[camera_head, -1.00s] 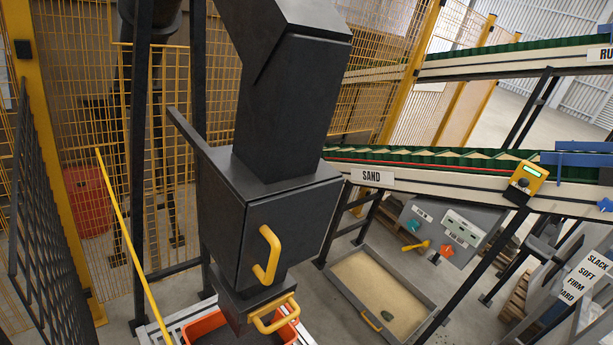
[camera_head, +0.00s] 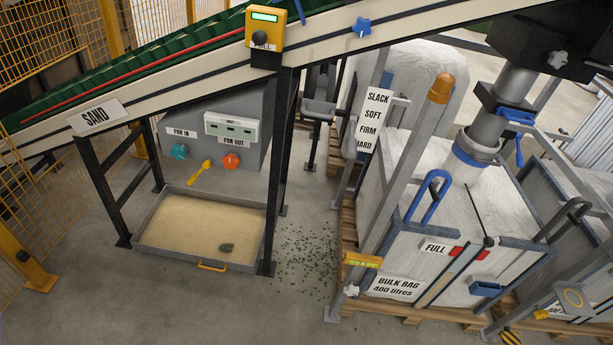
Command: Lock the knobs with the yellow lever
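Below the sand conveyor, a grey box (camera_head: 235,112) carries a teal knob (camera_head: 180,152) on its left and an orange knob (camera_head: 231,160) on its right. The yellow lever (camera_head: 199,174) sits low between them and slants, one end up near the orange knob and the other down to the left. Labels "FOR IN" and "FOR OUT" stand above the knobs, with a small panel (camera_head: 231,127) over the right one. My gripper is not in view.
A sand tray (camera_head: 150,236) with a yellow handle lies on the floor below the box. Black conveyor legs (camera_head: 277,180) stand close by. A bulk bag frame (camera_head: 400,238) on pallets fills the right. Small dark crumbs lie between. The floor in front is clear.

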